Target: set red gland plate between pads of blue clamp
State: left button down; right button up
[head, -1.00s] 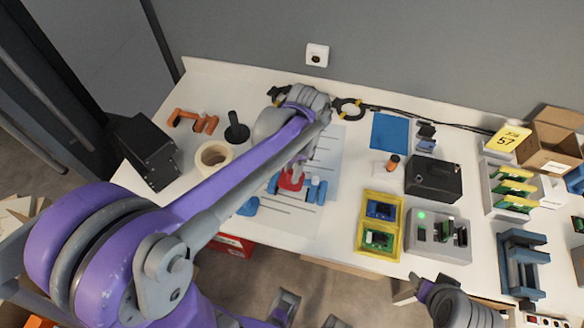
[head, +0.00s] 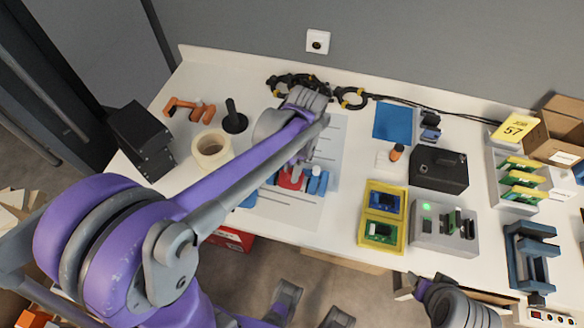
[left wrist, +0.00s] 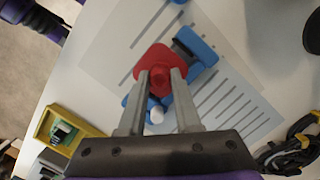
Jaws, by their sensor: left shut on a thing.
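The red gland plate (left wrist: 157,68) is held between the fingertips of my left gripper (left wrist: 162,78) in the left wrist view. It also shows in the head view (head: 290,179), partly behind my arm. The blue clamp (left wrist: 196,45) lies under and around the plate, with a dark pad (left wrist: 182,50) on one side and a white tip (left wrist: 156,114) on the other. In the head view the clamp's right part (head: 317,182) shows beside the plate. I cannot tell whether the plate touches the pads.
The clamp stands on a printed sheet (head: 290,211) on the white table. A tape roll (head: 211,150) and an orange clamp (head: 188,109) are to the left. A yellow tray (head: 364,226) and a black box (head: 438,169) are to the right. Cables run along the back.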

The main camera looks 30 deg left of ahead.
pick_arm(q)
jog(key=shift+f+b, duration=1.4)
jog(key=shift+f, duration=0.65)
jog(key=c, duration=0.5)
grip_release()
jog(key=shift+r, duration=0.1)
jog(key=shift+r+p, duration=3.35)
jog(key=shift+r, duration=1.1)
